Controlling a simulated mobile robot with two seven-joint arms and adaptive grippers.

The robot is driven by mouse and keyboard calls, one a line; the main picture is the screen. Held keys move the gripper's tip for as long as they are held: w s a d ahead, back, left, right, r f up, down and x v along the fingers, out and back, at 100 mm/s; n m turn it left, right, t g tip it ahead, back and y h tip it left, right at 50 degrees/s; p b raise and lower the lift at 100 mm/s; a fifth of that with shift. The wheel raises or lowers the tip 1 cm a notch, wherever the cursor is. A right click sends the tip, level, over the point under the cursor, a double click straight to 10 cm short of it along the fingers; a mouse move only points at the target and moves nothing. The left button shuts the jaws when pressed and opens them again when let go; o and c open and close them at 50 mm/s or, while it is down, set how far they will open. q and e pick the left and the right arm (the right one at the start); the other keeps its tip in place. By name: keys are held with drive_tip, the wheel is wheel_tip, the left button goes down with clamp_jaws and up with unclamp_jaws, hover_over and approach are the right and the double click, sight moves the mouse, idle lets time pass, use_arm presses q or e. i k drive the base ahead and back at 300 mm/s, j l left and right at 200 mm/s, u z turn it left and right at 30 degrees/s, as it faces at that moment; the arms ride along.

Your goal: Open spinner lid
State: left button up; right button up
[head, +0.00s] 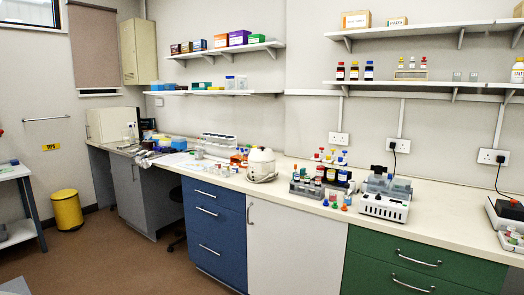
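The spinner is probably the small white rounded device (261,165) on the bench, above the seam between the blue drawers and the white cupboard door. Its domed top looks closed, but it is too small to tell for sure. Neither of my grippers shows in the head view.
A long cream bench (303,192) runs along the wall. Bottles in a rack (320,184) and a white block device (385,204) stand right of the spinner. A tube rack (221,145) stands behind left. A yellow bin (66,209) is on the floor, which is clear in front.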

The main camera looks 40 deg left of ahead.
sight(263, 155)
drive_tip(key=i+j, duration=0.2)
drive_tip(key=j, duration=0.15)
drive_tip(key=i+j+z, duration=0.1)
drive_tip(key=j, duration=0.25)
drive_tip(key=i+j+z, duration=0.1)
drive_tip(key=i+j, duration=0.35)
drive_tip(key=j, duration=0.25)
drive_tip(key=i+j+z, duration=0.1)
drive_tip(key=j, duration=0.25)
drive_tip(key=i+j, duration=0.25)
drive_tip(key=j, duration=0.15)
drive_tip(key=z, duration=0.05)
